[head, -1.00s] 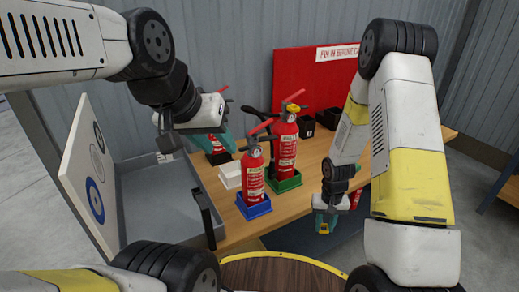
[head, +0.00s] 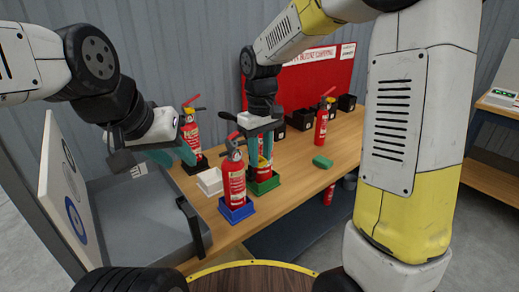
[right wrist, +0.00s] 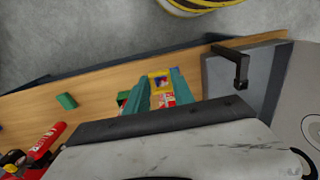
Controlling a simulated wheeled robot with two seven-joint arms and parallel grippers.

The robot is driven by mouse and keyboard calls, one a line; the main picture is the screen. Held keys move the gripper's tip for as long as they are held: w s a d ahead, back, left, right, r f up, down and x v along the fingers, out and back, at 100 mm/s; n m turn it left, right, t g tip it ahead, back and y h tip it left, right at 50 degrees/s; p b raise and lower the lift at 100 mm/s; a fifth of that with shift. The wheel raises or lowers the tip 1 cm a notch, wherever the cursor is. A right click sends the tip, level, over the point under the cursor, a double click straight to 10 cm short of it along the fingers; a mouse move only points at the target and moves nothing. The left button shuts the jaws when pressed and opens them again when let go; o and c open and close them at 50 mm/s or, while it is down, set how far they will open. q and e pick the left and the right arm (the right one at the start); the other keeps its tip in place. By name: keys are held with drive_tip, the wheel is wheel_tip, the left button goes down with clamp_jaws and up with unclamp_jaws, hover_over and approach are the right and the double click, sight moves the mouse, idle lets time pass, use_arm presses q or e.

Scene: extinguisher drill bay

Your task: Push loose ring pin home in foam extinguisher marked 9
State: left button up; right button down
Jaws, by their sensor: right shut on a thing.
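A red extinguisher with a yellow band (head: 262,159) stands in a green tray (head: 265,187), largely hidden by my right gripper. My right gripper (head: 261,155) reaches down from above, its teal fingers on either side of this extinguisher and shut on it. In the right wrist view red and white surfaces show between the fingers (right wrist: 160,96). Another red extinguisher (head: 234,184) stands upright in a blue tray (head: 237,212) in front. My left gripper (head: 176,154) hangs empty near an extinguisher (head: 190,135) in a black tray; its opening is unclear. No number or ring pin can be made out.
A white tray (head: 210,182) lies left of the green tray. A green block (head: 322,161) and another extinguisher (head: 321,125) are further right on the bench. Dark boxes (head: 302,119) stand at the back. A grey bin and target board (head: 65,190) are at left.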

drive_tip(key=w+a, duration=0.6)
drive_tip(key=w, duration=0.2)
idle(1.8)
drive_tip(key=shift+w, duration=0.1)
idle(1.3)
drive_tip(key=c, duration=1)
unclamp_jaws()
